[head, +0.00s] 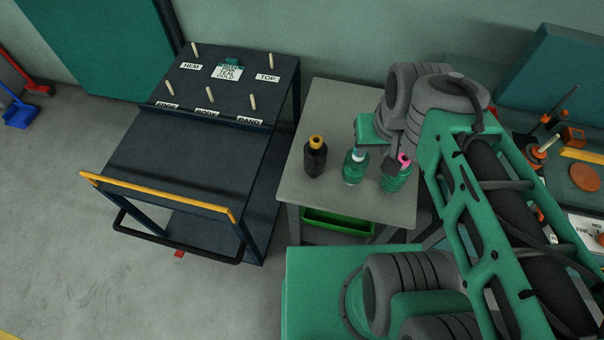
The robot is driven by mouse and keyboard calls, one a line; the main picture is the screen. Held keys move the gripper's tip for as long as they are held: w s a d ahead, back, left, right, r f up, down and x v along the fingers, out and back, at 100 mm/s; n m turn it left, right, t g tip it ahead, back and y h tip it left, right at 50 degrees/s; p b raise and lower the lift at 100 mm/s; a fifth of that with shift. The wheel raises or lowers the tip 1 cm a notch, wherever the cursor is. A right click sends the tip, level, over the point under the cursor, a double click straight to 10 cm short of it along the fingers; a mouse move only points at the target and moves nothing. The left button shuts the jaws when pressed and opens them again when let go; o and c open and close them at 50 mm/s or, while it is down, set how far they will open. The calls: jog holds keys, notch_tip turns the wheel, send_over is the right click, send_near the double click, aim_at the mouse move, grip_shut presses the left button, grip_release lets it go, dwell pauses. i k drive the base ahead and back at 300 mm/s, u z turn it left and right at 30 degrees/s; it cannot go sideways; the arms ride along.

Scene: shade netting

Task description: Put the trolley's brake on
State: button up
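The trolley (150,165) stands at the left, dark blue-black, with a yellow handle (160,196) along its near edge. A black bar (180,250) runs low across its near end. A small red tab (179,254), perhaps the brake pedal, shows near the floor beneath this bar; whether it is up or down I cannot tell. My gripper end (388,158) is folded over the grey table, well right of the trolley and apart from it. Its fingers are too small and covered by my arm to read.
The grey table (340,100) beside the trolley holds a dark bottle (315,160) with an orange cap and two green bottles (354,168). A green bin (338,223) sits below. A cluttered bench (570,205) is at right.

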aim_at(179, 254)
jog(key=u, duration=0.15)
jog(key=k, duration=0.45)
jog(key=u, duration=3)
jog(key=k, duration=0.85)
jog(key=z, duration=0.95)
jog(key=i, duration=1)
jog(key=u, duration=0.05)
jog(key=k, duration=0.65)
jog(key=u, duration=0.4)
jog(key=i, duration=0.3)
jog(key=u, duration=0.25)
